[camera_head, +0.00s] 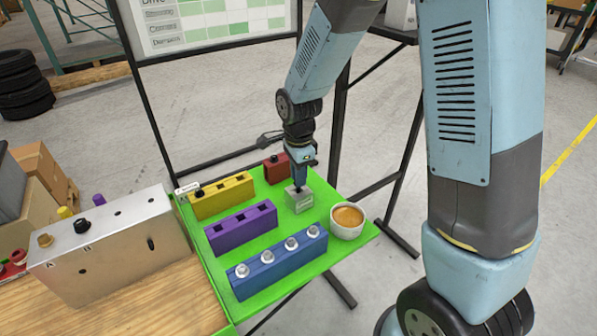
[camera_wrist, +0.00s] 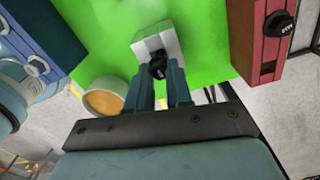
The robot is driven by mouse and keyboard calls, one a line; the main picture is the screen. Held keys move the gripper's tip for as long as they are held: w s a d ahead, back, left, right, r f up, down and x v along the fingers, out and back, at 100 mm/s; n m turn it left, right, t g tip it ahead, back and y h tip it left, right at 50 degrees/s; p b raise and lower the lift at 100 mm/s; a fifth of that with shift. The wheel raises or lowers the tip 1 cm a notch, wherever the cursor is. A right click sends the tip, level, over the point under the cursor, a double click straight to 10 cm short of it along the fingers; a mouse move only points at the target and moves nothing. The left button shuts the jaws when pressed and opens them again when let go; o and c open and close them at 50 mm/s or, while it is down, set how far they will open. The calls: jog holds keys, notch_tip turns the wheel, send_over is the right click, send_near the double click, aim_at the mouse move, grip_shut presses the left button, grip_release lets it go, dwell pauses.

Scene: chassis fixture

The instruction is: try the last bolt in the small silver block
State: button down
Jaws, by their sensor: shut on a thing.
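The small silver block (camera_head: 299,201) stands on the green board, between the red block and the white bowl. My gripper (camera_head: 298,184) points down at its top. In the wrist view, the silver block (camera_wrist: 152,43) is just beyond my fingertips. My gripper (camera_wrist: 160,74) is shut on a black bolt (camera_wrist: 158,66), whose dark head shows between the fingers, at the block's near side. The fingers hide the lower part of the bolt, so I cannot tell how deep it sits in a hole.
The green board (camera_head: 300,235) also carries a yellow block (camera_head: 222,197), a purple block (camera_head: 241,227), a blue block with several silver bolts (camera_head: 277,268), a red block (camera_head: 277,169) and a white bowl (camera_head: 347,228). A large silver box (camera_head: 115,258) stands left on the wooden table.

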jog(key=shift+f, duration=1.15)
jog(key=c, duration=0.9)
grip_release()
jog(key=shift+c, duration=0.2)
jog(key=shift+r, duration=3)
